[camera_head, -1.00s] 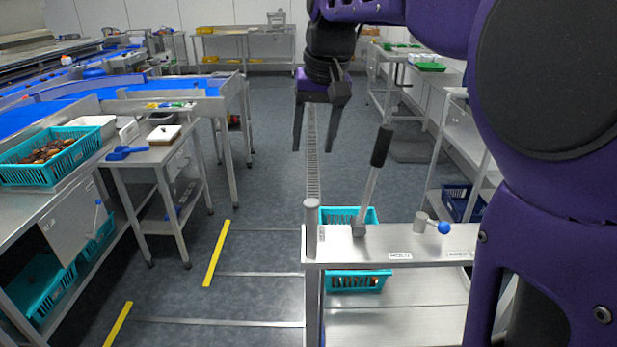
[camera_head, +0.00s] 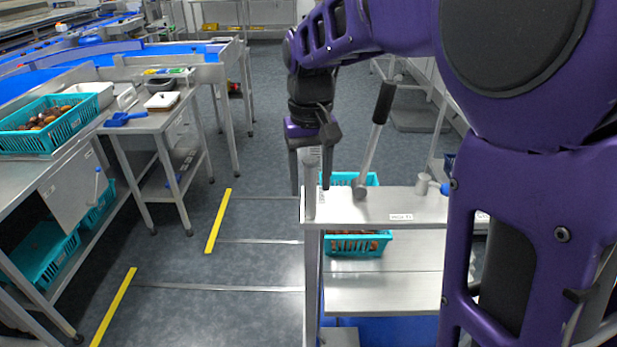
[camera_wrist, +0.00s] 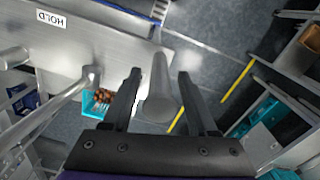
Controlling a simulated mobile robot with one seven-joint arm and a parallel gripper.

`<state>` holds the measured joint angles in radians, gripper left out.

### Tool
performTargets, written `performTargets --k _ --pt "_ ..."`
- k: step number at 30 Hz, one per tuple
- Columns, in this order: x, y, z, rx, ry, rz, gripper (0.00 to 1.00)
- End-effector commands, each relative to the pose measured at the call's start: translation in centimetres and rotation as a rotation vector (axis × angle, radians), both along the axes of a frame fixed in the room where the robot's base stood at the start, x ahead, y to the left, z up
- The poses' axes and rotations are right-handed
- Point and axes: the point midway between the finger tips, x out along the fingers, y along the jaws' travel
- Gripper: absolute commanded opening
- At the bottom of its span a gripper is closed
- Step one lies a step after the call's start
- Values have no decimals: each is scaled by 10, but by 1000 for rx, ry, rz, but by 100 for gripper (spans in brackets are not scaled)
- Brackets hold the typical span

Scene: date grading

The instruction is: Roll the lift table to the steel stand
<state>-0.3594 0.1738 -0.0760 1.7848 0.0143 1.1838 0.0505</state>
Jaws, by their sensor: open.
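A steel two-level unit (camera_head: 345,207), which I take for the lift table, stands close in front of me. It has a round-topped upright post (camera_head: 310,185) at its left end, a lever with a black grip (camera_head: 383,102) and a label on its top. My gripper (camera_head: 310,190) is open, pointing down, with one finger on each side of the post. In the wrist view the post (camera_wrist: 158,95) lies between the open fingers (camera_wrist: 160,90); contact cannot be told. A small steel table (camera_head: 150,120) at left may be the steel stand; I cannot be sure.
A teal basket (camera_head: 358,245) with brown fruit is behind the unit. Yellow floor strips (camera_head: 218,220) and pale lines mark the floor at left. A bench with another teal basket (camera_head: 75,130) stands far left. The floor between is clear.

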Motion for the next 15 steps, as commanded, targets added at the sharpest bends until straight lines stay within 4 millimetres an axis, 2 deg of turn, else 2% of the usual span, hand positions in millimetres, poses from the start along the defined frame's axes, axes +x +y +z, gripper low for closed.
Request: performTargets --k 1,6,15 --pt "-1 0 -11 -1 4 0 59" --pt "0 0 -32 0 1 -1 59" --pt "0 0 -41 0 -1 -1 59"
